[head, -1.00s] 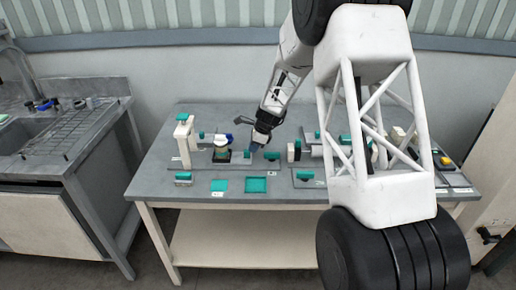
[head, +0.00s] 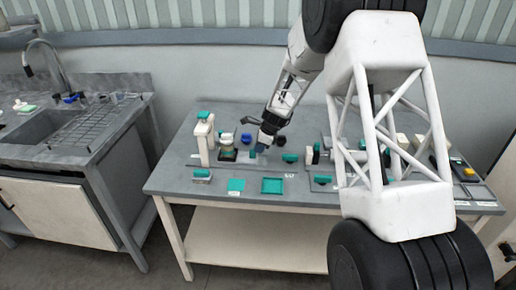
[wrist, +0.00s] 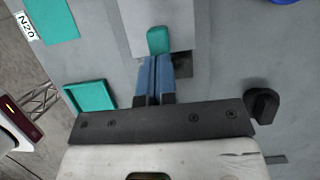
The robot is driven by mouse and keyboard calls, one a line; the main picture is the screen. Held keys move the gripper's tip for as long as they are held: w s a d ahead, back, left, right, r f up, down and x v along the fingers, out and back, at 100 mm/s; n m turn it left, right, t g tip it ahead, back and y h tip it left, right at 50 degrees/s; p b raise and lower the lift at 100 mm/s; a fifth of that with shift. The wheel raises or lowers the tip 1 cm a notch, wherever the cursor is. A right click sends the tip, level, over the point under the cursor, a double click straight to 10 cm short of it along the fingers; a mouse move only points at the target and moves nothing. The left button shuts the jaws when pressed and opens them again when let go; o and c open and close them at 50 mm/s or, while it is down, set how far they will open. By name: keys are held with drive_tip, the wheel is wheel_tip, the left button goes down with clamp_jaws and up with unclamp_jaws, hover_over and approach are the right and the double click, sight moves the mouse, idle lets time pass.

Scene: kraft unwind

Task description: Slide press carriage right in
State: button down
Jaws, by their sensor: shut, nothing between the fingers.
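The press on the left of the table has a pale upright post (head: 204,142) with a green top. Beside it, on the right, a pale round piece (head: 227,141) sits on a dark block (head: 228,155). Farther right is a small green block (head: 252,153), which I take for the carriage's handle; it also shows in the wrist view (wrist: 158,40). My gripper (head: 261,150) is at the right side of this block. In the wrist view its blue fingers (wrist: 155,58) are shut together, empty, with tips against or very near the block. Contact is not certain.
A green square tray (head: 272,186) and a flat green pad (head: 236,185) lie near the front edge. Another green-topped piece (head: 290,158) stands right of my gripper. A blue round thing (head: 246,138) stands behind. A dark knob (wrist: 262,106) shows in the wrist view.

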drive_tip(key=shift+s+d+f, duration=0.1)
drive_tip(key=shift+d+f, duration=0.05)
drive_tip(key=shift+d, duration=0.3)
drive_tip(key=d, duration=0.3)
drive_tip(key=shift+r, duration=0.4)
drive_tip(key=v, duration=0.9)
drive_tip(key=shift+r, duration=0.25)
drive_tip(key=shift+a, duration=0.1)
drive_tip(key=c, duration=1.8)
unclamp_jaws()
drive_tip(key=shift+o, duration=1.3)
drive_tip(key=shift+a+f, duration=0.15)
drive_tip(key=shift+f, duration=0.15)
drive_tip(key=o, duration=0.5)
drive_tip(key=x, duration=0.4)
drive_tip(key=shift+a+r, duration=0.1)
drive_tip(key=shift+a, duration=0.1)
drive_tip(key=shift+o, duration=0.2)
